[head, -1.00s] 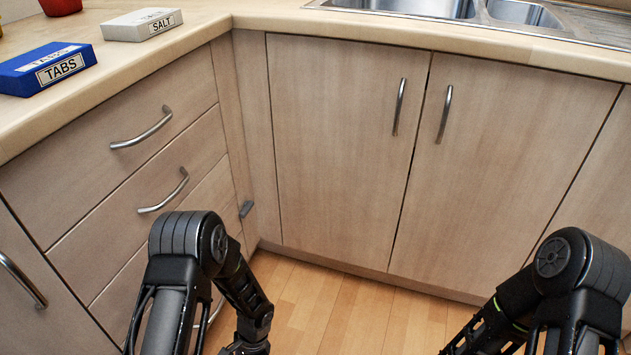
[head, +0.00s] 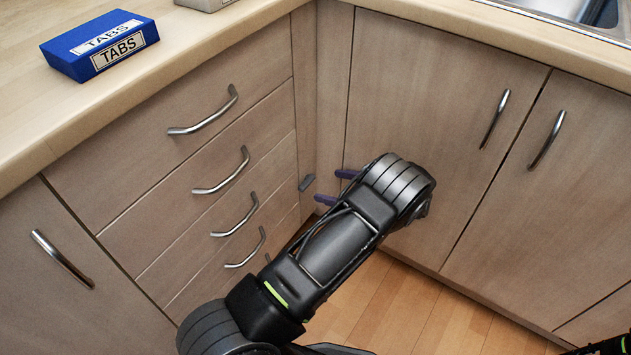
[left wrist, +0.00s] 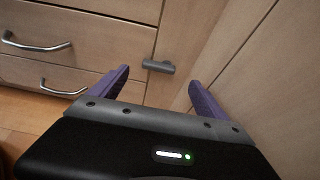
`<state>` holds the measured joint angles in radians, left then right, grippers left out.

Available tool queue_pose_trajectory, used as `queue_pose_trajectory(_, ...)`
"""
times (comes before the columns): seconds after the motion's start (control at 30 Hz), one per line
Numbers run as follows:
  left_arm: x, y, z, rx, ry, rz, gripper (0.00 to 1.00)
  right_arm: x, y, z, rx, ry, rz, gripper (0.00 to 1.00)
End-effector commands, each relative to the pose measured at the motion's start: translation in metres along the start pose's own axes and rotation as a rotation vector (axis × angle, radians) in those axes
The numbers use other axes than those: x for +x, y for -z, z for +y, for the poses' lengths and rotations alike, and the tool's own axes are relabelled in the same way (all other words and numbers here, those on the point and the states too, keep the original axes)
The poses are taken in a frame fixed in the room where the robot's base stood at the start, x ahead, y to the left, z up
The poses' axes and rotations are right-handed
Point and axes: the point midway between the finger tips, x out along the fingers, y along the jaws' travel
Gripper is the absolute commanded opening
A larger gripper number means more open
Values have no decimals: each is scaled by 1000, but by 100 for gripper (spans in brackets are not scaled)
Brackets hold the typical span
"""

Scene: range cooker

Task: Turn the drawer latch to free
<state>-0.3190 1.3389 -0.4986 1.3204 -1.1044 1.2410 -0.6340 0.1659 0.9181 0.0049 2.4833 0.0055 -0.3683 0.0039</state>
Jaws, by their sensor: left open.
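The drawer latch (head: 306,183) is a small grey lever on the narrow strip at the right end of the drawer stack, near the cabinet corner. In the left wrist view the latch (left wrist: 158,66) lies roughly level, beyond and between the fingertips. My left gripper (head: 336,187) has purple fingers and is open and empty. It is a little right of the latch in the head view, apart from it; the forearm hides its body. In the left wrist view the left gripper (left wrist: 158,80) has its fingers spread wide. My right gripper is out of view.
The drawers (head: 215,170) at left have bar handles and look shut. Cupboard doors (head: 430,110) stand close on the right, beside the left gripper. A blue TABS box (head: 100,45) sits on the worktop (head: 25,130). Wooden floor (head: 400,310) shows below.

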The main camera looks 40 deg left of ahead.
Motion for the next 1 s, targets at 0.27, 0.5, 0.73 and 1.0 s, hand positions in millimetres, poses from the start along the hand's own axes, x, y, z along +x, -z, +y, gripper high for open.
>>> queue_pose_trajectory(0.27,37,2,1,-1,-4,0,86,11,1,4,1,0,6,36)
queue_pose_trajectory(0.5,69,2,1,-1,-2,1,86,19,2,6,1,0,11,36)
queue_pose_trajectory(0.73,76,0,0,-1,-1,2,86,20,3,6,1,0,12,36)
queue_pose_trajectory(1.0,75,0,0,-1,-1,2,76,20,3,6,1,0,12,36)
